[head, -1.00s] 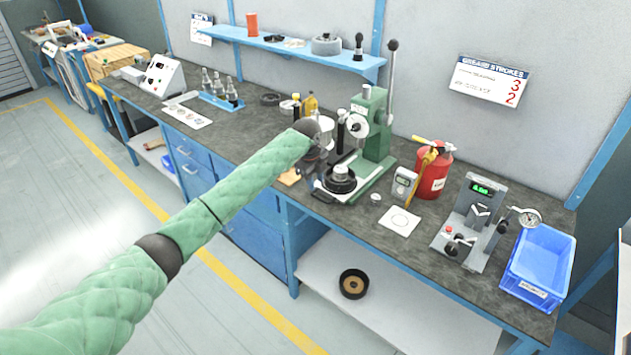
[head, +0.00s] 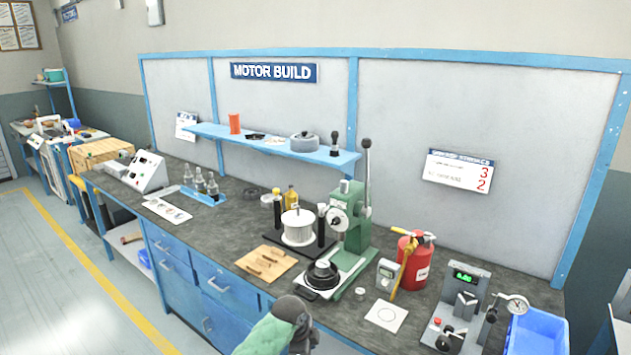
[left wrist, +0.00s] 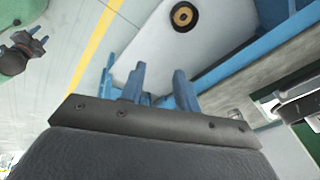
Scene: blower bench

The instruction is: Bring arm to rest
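My left arm shows at the bottom of the head view, its dark wrist in front of the bench's front edge. The fingers are hidden there. In the left wrist view my left gripper (left wrist: 158,78) has its two fingers apart with nothing between them, beside the blue bench frame and the white lower shelf (left wrist: 208,55). Part of my other arm, a green sleeve with a dark end (left wrist: 30,42), shows at the upper left of the left wrist view. Whether its fingers are open is unclear.
The bench (head: 230,236) holds a green press (head: 355,222), a white pot (head: 298,227), a wooden board (head: 266,263), a red extinguisher (head: 414,262), a gauge stand (head: 462,305) and a blue bin (head: 537,335). A black ring part (left wrist: 183,15) lies on the lower shelf. The floor at left is clear.

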